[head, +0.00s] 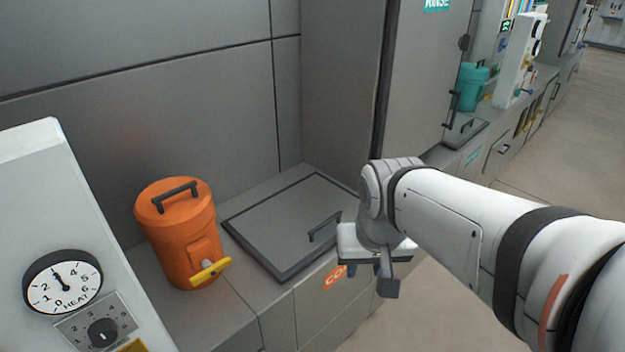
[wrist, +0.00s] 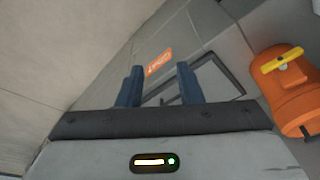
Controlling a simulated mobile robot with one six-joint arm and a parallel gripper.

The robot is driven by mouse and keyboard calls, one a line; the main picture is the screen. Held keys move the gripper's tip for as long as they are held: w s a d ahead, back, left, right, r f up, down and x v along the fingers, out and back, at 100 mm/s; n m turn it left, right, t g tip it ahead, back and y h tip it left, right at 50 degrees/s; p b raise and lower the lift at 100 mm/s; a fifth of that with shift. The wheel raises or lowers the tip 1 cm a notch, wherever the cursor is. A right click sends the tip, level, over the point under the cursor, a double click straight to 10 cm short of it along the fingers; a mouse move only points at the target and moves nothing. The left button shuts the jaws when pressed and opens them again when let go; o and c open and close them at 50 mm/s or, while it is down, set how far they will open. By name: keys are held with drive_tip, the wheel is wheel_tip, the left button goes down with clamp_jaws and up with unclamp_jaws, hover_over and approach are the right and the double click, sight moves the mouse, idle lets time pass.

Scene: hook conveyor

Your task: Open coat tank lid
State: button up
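The coat tank lid (head: 290,222) is a flat grey square panel with a dark rim, lying shut in the counter top. Its dark bar handle (head: 324,227) is near the right edge. An orange label, partly hidden by my arm, is on the counter front below it. The lid (wrist: 207,84) also shows in the wrist view, partly behind my fingers. My gripper (head: 384,272) is just right of the lid, in front of the counter, apart from the handle. In the wrist view my gripper's two blue fingers (wrist: 158,86) stand apart with nothing between them.
An orange canister (head: 178,235) with a yellow tap stands left of the lid. A white panel with a heat dial (head: 62,283) is at the far left. A tall grey cabinet (head: 425,80) rises behind the lid's right. Open floor (head: 450,310) lies at the right.

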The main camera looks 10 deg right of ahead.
drive_tip(key=w+r+m, duration=0.1)
drive_tip(key=w+m, duration=0.2)
drive_tip(key=w, duration=0.9)
drive_tip(key=m+g+p, duration=0.1)
drive_tip(key=m+g, duration=0.2)
drive_tip(key=m, duration=0.4)
hover_over(326, 221)
wheel_tip(326, 221, down, 14)
drive_tip(key=shift+w+f, duration=0.15)
drive_tip(key=shift+f, duration=0.35)
wheel_tip(326, 221, down, 7)
drive_tip(key=shift+f+p, duration=0.1)
drive_tip(key=shift+p, duration=0.7)
clamp_jaws()
